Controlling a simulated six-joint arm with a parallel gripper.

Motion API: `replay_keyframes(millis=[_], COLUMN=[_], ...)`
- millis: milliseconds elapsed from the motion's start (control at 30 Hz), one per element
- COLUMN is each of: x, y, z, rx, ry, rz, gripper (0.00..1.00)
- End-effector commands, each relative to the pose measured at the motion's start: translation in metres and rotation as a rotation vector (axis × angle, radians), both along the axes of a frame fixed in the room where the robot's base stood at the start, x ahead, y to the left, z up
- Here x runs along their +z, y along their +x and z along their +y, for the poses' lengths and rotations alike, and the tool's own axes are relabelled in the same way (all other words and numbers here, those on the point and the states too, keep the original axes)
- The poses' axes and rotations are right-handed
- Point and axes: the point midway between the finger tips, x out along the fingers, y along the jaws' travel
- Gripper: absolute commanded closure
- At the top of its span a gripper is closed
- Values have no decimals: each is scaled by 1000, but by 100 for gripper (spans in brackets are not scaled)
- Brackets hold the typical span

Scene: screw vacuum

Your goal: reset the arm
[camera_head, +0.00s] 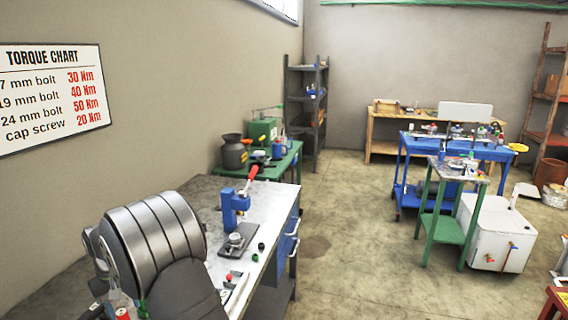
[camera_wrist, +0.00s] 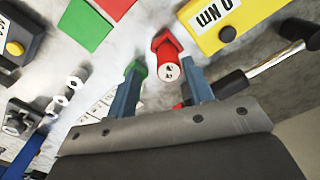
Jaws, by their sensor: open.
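My gripper (camera_wrist: 164,84) is open in the wrist view, with its two blue-grey fingers apart above a pale bench top. A red part with a round metal face (camera_wrist: 170,65) shows beyond and between the fingertips; I see no grip on it. A green part (camera_wrist: 136,70) shows by the left fingertip, and I cannot tell whether they touch. In the head view my metal arm fills the lower left, over the near end of the workbench (camera_head: 284,197). My gripper's fingers cannot be made out clearly there.
A blue press with a red handle (camera_head: 232,205) stands on the bench. In the wrist view are a yellow labelled box (camera_wrist: 222,22), a dark-handled tool (camera_wrist: 225,85) and several white nuts (camera_wrist: 60,101). A torque chart (camera_head: 50,95) hangs on the left wall. Open floor (camera_head: 345,250) lies right of the bench.

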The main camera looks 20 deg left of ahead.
Motion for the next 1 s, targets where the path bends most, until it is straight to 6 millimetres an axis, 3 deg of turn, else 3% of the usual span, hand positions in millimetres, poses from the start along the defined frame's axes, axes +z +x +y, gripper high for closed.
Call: replay_keyframes(millis=[600,1000], x=[65,54], y=[56,116], z=[-94,-147], rx=[-5,-217], ry=[1,-1], rz=[0,0], gripper=[52,52])
